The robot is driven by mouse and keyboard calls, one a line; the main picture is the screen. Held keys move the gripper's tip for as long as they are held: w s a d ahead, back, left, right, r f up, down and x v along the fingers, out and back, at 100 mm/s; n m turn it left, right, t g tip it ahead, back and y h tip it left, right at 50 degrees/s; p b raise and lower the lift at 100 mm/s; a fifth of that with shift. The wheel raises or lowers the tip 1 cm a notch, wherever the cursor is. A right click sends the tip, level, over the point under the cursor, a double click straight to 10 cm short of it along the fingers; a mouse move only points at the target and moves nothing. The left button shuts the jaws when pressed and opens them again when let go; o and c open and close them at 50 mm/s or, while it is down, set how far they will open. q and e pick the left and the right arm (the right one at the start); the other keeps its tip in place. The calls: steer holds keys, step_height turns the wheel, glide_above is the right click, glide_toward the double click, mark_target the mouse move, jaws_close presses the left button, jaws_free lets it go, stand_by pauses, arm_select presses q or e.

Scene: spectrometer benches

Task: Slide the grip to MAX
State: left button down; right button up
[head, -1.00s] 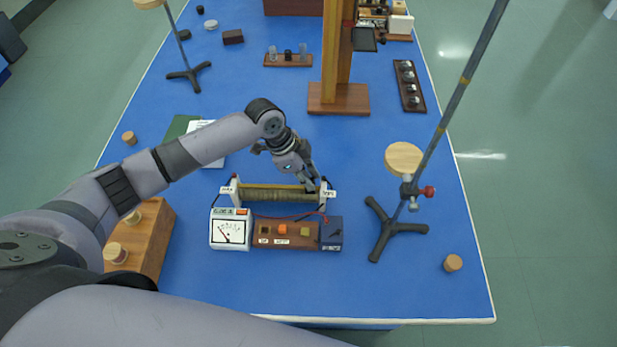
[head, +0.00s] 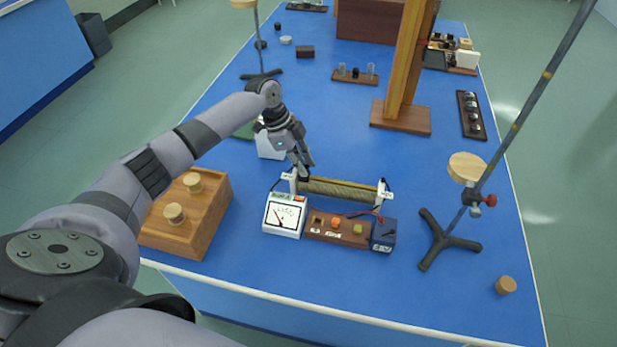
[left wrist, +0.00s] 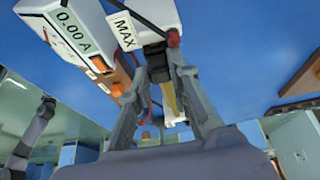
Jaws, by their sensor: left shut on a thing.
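The rheostat (head: 345,188) is a long wound tube between two white end pieces, lying across the bench in the head view. My left gripper (head: 304,175) is at its left end, over the bar above the tube. In the left wrist view my left gripper (left wrist: 172,82) is shut on the dark grip (left wrist: 180,72), which sits close to the end piece with the MAX label (left wrist: 124,30). The grip is mostly hidden by the fingers in the head view. My right gripper is not in view.
A white meter (head: 284,216) stands in front of the rheostat; its label reads 0.00 A in the left wrist view. A wooden switch board (head: 345,238) and dark box (head: 384,235) are beside it. A wooden block (head: 205,235) is left; a tripod stand (head: 445,240) is right.

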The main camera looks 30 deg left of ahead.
arm_select(q)
steer(key=shift+a, duration=0.15)
steer(key=c, duration=1.6)
jaws_free()
steer(key=shift+s+a, duration=0.1)
steer(key=shift+a, duration=0.05)
steer(key=shift+o, duration=0.6)
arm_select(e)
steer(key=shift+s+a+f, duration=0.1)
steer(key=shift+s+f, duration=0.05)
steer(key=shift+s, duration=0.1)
arm_select(q)
steer(key=v, duration=1.2)
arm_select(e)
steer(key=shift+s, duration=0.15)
